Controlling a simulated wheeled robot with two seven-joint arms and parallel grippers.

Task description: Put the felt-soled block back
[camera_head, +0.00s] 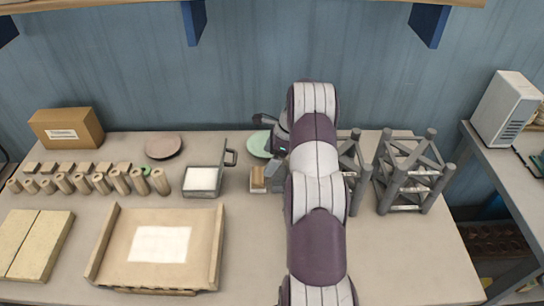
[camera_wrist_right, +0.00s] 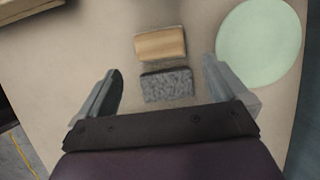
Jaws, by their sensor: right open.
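A small block lies on the table left of my right arm. In the head view its wooden part (camera_head: 258,180) shows beside the gripper. In the right wrist view I see a tan wooden piece (camera_wrist_right: 160,43) and a grey speckled felt-like piece (camera_wrist_right: 167,87) close beside it; I cannot tell whether they are joined. My right gripper (camera_wrist_right: 160,82) is open and empty, with its fingers to either side of the grey piece and apart from it. In the head view the right gripper (camera_head: 269,150) is partly hidden by my arm. My left gripper is not in view.
A pale green plate (camera_wrist_right: 262,42) lies close by the right finger. A grey handled tray (camera_head: 203,194) stands to the left, with several wooden cylinders (camera_head: 82,183) further left. A wooden tray (camera_head: 115,250) is in front. Grey frame racks (camera_head: 408,185) stand right of my arm.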

